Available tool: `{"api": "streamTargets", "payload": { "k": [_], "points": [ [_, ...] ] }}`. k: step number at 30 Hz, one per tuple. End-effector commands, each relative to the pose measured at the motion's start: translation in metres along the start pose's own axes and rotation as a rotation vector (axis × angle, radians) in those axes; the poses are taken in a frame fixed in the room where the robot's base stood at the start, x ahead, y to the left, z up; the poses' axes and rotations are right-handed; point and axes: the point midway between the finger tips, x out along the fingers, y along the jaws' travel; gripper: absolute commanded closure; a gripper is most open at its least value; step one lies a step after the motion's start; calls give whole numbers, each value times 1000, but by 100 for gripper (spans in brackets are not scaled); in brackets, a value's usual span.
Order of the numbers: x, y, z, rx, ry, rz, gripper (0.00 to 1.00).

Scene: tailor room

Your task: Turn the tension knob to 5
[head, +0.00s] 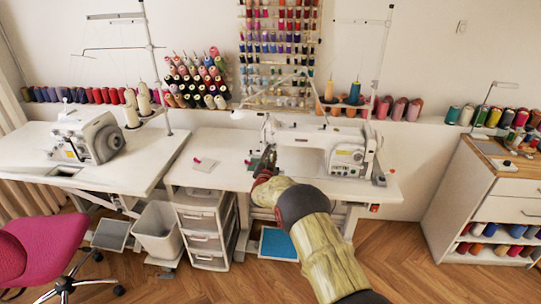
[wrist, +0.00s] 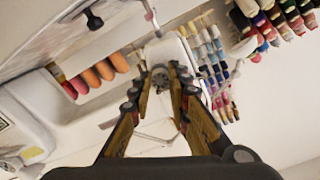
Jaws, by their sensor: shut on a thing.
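The white sewing machine (head: 320,135) stands on the white table in the middle of the head view. My arm reaches up to the left end of its head, where my gripper (head: 266,163) is at the machine's face. In the wrist view, the two fingers of my gripper (wrist: 162,88) close in on the round grey tension knob (wrist: 160,77) on the white end of the machine (wrist: 168,52). The gripper is shut on the knob, with a fingertip at each side. The knob's numbers are too small to read. In the head view, my gripper hides the knob.
A second machine (head: 90,138) stands on the left table. A thread rack (head: 278,50) hangs behind. A drawer unit (head: 207,235) and a pink chair (head: 45,245) stand below.

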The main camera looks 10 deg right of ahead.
Motion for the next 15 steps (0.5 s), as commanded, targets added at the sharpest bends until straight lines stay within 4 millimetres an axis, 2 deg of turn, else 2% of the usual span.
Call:
{"api": "streamTargets", "payload": {
  "k": [1, 2, 11, 15],
  "points": [
    [-2, 3, 6, -3, -9, 3, 100],
    [-2, 3, 6, -3, -9, 3, 80],
    [-1, 1, 3, -2, -4, 1, 64],
    [0, 1, 2, -2, -3, 1, 64]
  ]
}}
